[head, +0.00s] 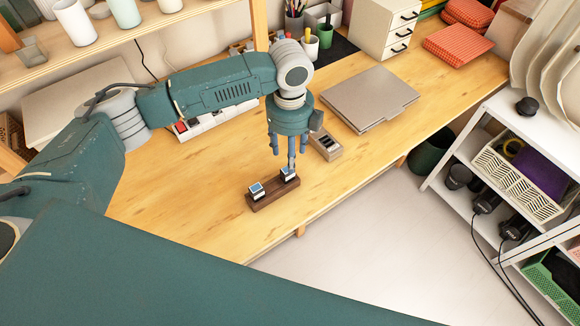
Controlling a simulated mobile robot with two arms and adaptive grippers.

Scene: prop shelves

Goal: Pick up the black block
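No plainly black block stands out on the desk. A dark brown block (274,201) lies near the desk's front edge. It bears two small white-and-blue pieces, a left one (256,191) and a right one (288,174). My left gripper (289,157) points down just above and behind the right piece. Its fingers are spread apart with nothing visible between them. One fingertip overlaps the right piece in the picture; I cannot tell whether they touch. My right gripper is not in view.
A power strip (205,122) is behind my arm. White shelves (440,170) stand at right. The desk left of the block is clear.

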